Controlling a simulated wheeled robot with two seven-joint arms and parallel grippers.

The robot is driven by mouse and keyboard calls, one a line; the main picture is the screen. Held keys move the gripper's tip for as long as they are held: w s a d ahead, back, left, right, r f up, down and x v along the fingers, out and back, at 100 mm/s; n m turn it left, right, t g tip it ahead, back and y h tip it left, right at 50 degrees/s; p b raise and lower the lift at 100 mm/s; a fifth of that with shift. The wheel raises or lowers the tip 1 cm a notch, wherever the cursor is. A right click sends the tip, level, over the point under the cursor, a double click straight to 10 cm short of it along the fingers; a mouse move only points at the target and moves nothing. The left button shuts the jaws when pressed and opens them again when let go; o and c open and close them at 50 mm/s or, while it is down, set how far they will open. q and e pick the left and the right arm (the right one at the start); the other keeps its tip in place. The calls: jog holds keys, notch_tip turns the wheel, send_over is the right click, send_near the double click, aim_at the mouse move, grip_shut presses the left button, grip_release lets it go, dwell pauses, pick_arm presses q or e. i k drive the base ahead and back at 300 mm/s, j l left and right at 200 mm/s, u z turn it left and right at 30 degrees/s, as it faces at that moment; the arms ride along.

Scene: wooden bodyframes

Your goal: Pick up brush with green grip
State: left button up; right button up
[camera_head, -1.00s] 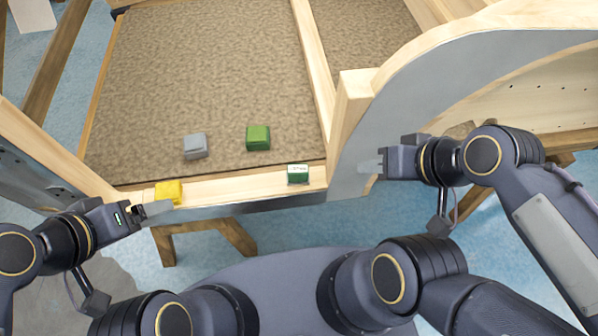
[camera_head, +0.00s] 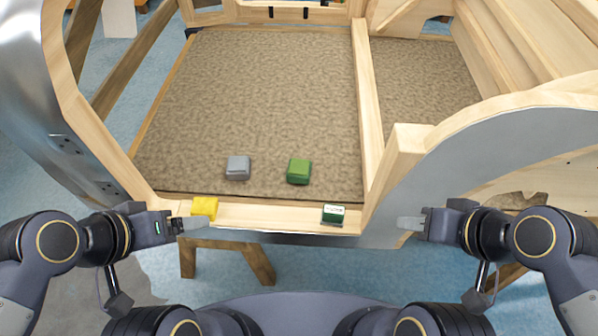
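No brush shape shows clearly. A small green item with a white top patch (camera_head: 334,213) sits on the front wooden rail, and a plain green block (camera_head: 299,171) lies on the brown panel behind it. I cannot tell whether either is the brush's grip. My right gripper (camera_head: 410,223) is empty, to the right of the green item on the rail and apart from it. My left gripper (camera_head: 195,223) is at the left end of the rail, just in front of a yellow block (camera_head: 205,207). Both grippers' fingers show edge-on, so their opening is unclear.
A grey block (camera_head: 238,167) lies on the brown panel (camera_head: 270,90), left of the green block. A wooden post (camera_head: 400,155) and a curved grey-faced side piece (camera_head: 480,150) rise at the right. The rail (camera_head: 270,217) is bare between the yellow block and the green item.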

aim_at(331, 215)
jog(key=k+l+u, duration=0.3)
jog(key=l+u, duration=0.2)
jog(key=k+l+u, duration=0.5)
jog(key=i+l, duration=0.05)
jog(key=l, duration=0.05)
